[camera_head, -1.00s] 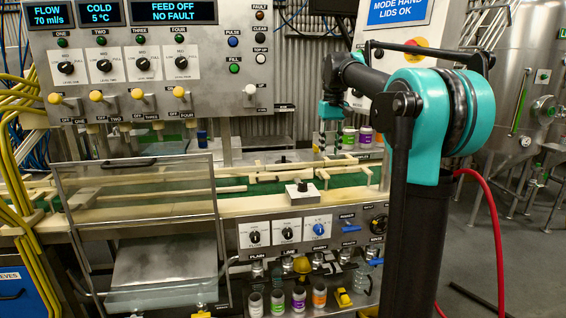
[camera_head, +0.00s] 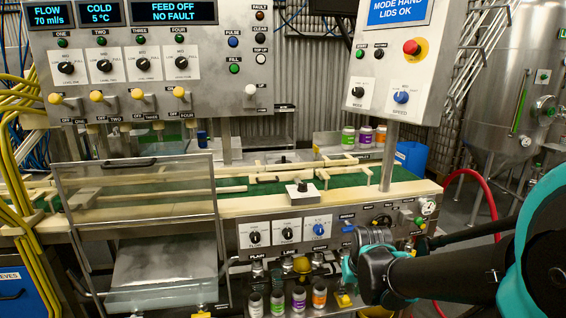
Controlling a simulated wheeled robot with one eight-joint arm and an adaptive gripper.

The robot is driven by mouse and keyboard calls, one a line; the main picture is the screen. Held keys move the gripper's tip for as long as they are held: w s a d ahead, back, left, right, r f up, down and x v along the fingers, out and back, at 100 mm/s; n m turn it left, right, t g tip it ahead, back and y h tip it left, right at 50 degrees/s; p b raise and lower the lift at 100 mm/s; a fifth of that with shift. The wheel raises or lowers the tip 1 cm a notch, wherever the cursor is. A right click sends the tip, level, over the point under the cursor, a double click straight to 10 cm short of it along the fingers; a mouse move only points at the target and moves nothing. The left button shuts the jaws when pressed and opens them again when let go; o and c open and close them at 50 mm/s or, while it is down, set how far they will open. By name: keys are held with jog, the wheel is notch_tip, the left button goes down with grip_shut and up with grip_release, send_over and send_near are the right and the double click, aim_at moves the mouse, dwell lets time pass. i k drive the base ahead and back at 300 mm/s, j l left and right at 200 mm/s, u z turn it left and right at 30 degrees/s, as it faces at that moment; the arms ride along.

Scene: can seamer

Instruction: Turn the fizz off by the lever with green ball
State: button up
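My dark arm comes in from the right and hides part of the panel's lower right.
A red hose (camera_head: 491,187) hangs at the right.

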aim_at(413, 221)
jog(key=z, duration=0.85)
jog(key=i+l, duration=0.1)
jog(key=i, duration=0.15)
